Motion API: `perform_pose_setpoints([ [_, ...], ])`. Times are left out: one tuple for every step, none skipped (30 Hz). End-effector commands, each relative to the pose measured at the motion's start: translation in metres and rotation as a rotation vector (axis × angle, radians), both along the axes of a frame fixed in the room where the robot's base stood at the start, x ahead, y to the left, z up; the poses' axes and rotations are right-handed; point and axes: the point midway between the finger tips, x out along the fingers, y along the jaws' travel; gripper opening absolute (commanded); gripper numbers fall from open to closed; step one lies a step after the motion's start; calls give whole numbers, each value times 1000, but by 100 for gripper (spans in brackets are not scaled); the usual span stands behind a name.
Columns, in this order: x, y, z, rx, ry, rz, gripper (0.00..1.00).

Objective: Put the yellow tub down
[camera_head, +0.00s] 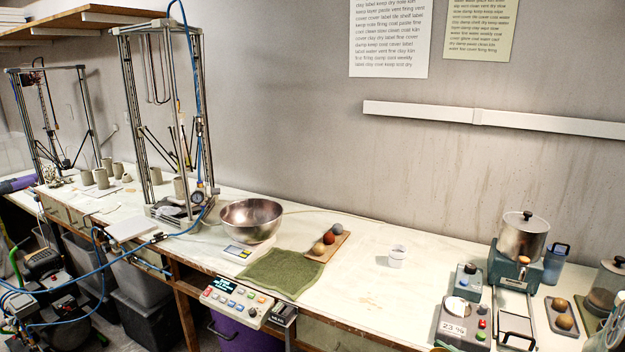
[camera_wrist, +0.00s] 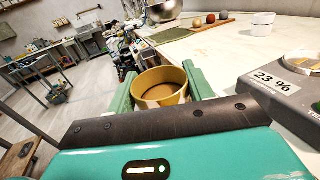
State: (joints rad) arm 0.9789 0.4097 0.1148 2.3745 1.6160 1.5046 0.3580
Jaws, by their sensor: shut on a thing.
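The yellow tub (camera_wrist: 172,98) shows in the wrist view, a round open tub with a brown inside. My gripper (camera_wrist: 158,82) is shut on it, with one green finger on each side of the tub. The tub's lower part is hidden by my gripper's body. The tub is beside the front edge of the pale worktable (camera_head: 345,285), which also shows in the wrist view (camera_wrist: 225,47). I cannot tell how high the tub is above the floor or table. In the head view I cannot make out my gripper clearly.
A grey scale (camera_wrist: 280,88) is close on the right. The tabletop between cloth and scale is mostly bare.

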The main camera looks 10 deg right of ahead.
Motion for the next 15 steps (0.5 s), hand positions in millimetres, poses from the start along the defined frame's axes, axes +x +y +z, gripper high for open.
perform_pose_setpoints([
  [12,18,-16,8,3,39,20],
  [18,26,-23,8,3,56,20],
  [25,38,-34,7,2,78,20],
  [31,47,-41,6,2,95,20],
  [37,55,-49,6,2,111,20],
  [44,65,-58,5,1,133,20],
  [49,74,-66,6,2,150,20],
  [55,81,-73,4,1,164,20],
  [62,91,-82,5,1,184,20],
  [67,97,-87,3,0,196,20],
  [72,104,-93,3,0,210,20],
  [77,112,-100,2,-1,224,20],
  [81,117,-106,2,-1,236,20],
  [86,123,-111,2,-1,247,20],
  [90,130,-117,2,-1,261,20],
])
